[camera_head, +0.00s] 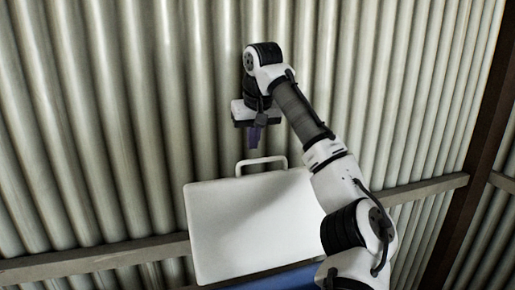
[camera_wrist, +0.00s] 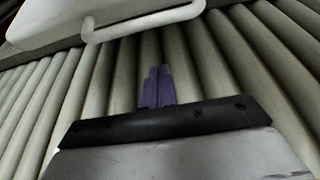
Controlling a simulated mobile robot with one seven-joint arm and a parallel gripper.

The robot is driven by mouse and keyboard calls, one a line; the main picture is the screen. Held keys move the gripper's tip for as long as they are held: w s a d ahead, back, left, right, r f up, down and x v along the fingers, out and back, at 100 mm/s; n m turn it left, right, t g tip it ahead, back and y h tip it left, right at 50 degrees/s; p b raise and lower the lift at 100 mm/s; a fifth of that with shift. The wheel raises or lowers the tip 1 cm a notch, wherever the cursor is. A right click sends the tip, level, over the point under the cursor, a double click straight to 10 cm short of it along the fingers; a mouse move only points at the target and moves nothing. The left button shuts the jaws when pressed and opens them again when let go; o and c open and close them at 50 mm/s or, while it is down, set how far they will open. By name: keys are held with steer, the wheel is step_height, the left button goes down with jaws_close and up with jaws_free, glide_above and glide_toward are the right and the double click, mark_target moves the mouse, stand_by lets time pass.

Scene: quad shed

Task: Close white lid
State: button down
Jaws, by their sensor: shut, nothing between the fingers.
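The white lid (camera_head: 250,222) stands raised in front of the corrugated wall, with a white looped handle (camera_head: 262,161) on its top edge. My gripper (camera_head: 254,138) has purple fingers and is shut and empty. It is above the handle and a little to its left in the head view, apart from it. In the wrist view, the gripper's fingers (camera_wrist: 157,85) are at the middle, and the handle (camera_wrist: 145,24) and lid (camera_wrist: 75,18) are at the top. My arm covers the lid's right edge.
A blue surface (camera_head: 275,281) shows below the lid, mostly cut off by the frame. A corrugated metal wall (camera_head: 120,110) stands close behind the lid and gripper. A horizontal beam (camera_head: 95,258) runs along the wall, and a dark post (camera_head: 470,170) stands at the right.

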steer(key=shift+s+d+f+p, duration=0.2)
steer(key=shift+s+f, duration=0.1)
steer(key=shift+s, duration=0.25)
steer(key=shift+s+d+f+p, duration=0.15)
steer(key=shift+s+f+p, duration=0.15)
steer(key=shift+s, duration=0.2)
steer(key=shift+s+d+f+p, duration=0.2)
steer(key=shift+s+f, duration=0.1)
steer(key=shift+s, duration=0.25)
steer(key=shift+b, duration=0.3)
